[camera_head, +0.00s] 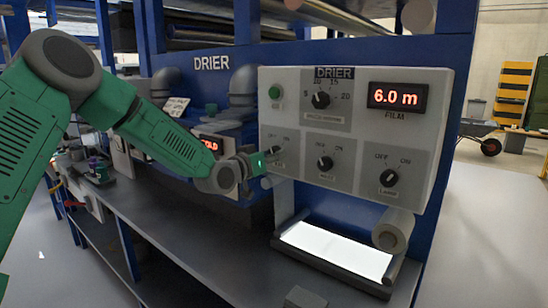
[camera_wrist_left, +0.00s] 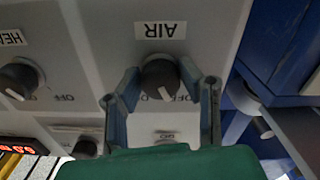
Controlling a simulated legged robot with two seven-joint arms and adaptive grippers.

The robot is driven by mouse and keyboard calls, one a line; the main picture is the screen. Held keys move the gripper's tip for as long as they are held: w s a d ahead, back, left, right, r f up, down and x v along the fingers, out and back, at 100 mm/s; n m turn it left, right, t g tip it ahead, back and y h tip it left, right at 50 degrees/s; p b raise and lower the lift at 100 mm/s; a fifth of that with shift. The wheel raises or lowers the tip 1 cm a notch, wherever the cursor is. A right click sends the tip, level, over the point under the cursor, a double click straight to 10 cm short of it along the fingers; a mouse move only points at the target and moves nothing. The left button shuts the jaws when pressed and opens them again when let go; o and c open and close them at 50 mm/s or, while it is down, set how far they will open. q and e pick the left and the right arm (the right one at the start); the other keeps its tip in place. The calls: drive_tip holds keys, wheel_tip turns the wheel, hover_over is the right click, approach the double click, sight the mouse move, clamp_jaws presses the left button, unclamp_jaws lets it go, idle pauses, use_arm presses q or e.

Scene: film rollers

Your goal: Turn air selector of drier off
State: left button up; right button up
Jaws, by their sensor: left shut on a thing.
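The air selector (camera_wrist_left: 160,78) is a dark round knob with a white pointer mark, beside an AIR label that appears upside down in the left wrist view. Its mark points down and slightly right, toward the OFF side there. In the head view the selector (camera_head: 273,150) is at the lower left of the grey drier panel (camera_head: 440,110), partly hidden by my gripper. My left gripper (camera_head: 262,162) reaches it from the left. In the left wrist view its two fingers (camera_wrist_left: 160,92) are on either side of the knob, shut on it. My right gripper is not in view.
Other knobs sit close by: a middle one (camera_head: 325,163), a right one (camera_head: 389,178) and a numbered dial (camera_head: 321,100). A green button (camera_head: 274,92) and a red 6.0 m display (camera_head: 397,96) are above. A lit plate (camera_head: 338,249) and a roller (camera_head: 393,230) lie below.

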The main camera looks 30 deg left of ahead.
use_arm(q)
drive_tip(key=shift+n, duration=0.7)
drive_tip(key=o, duration=1.1)
drive_tip(key=shift+c, duration=0.2)
drive_tip(key=shift+o, duration=0.3)
drive_tip(key=shift+a, duration=0.15)
drive_tip(key=s+a, duration=0.1)
drive_tip(key=s, duration=1.1)
drive_tip(key=shift+f, duration=0.15)
